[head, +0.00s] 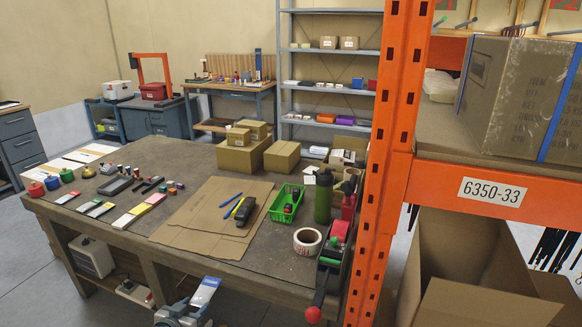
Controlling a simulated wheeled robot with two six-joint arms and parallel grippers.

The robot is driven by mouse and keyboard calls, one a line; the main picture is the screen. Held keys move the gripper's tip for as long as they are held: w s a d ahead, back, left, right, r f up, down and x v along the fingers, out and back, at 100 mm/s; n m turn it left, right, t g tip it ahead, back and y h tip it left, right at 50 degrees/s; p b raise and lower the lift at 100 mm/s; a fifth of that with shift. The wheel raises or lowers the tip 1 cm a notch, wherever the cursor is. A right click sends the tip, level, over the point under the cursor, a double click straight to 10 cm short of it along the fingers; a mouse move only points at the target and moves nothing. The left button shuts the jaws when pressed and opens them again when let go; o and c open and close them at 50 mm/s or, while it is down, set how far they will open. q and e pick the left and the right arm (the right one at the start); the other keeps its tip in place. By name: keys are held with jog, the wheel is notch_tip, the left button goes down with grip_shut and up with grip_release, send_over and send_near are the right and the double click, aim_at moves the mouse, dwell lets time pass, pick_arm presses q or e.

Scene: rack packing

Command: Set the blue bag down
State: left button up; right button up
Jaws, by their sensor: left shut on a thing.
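My left gripper (190,307) is at the bottom edge of the head view, in front of the workbench's near edge. It is shut on the blue bag (208,287), a small blue and pale packet that sticks up and to the right from the fingers. The lower part of the bag is hidden by the gripper. The bag is apart from the items on the bench. My right gripper is not in view.
The workbench (262,262) carries a cardboard sheet (190,230), a green basket (287,204), a green bottle (323,196), a tape roll (307,241) and several boxes. An orange rack post (385,150) stands right. The bench's front strip is mostly bare.

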pick_arm(q)
jog(key=s+d+r+n+y, duration=0.1)
jog(key=s+d+r, duration=0.4)
jog(key=r, duration=0.4)
jog(key=s+d+r+n+y, duration=0.1)
jog(key=s+d+r, duration=0.2)
jog(key=d+r, duration=0.5)
jog(key=w+a+f+m+h, duration=0.2)
jog(key=w+a+f, duration=0.3)
jog(key=f, duration=0.4)
jog(key=w+a+f, duration=0.1)
jog(key=a+f, duration=0.2)
jog(key=w+a+f, duration=0.1)
jog(key=a+f, duration=0.2)
jog(key=w+a+f, duration=0.1)
jog(key=a+f, duration=0.1)
jog(key=a, duration=0.1)
jog(key=shift+a+f, duration=0.4)
jog(key=shift+w+a+f, duration=0.1)
jog(key=shift+a+f, duration=0.15)
jog(key=shift+a, duration=0.15)
jog(key=shift+r, duration=0.1)
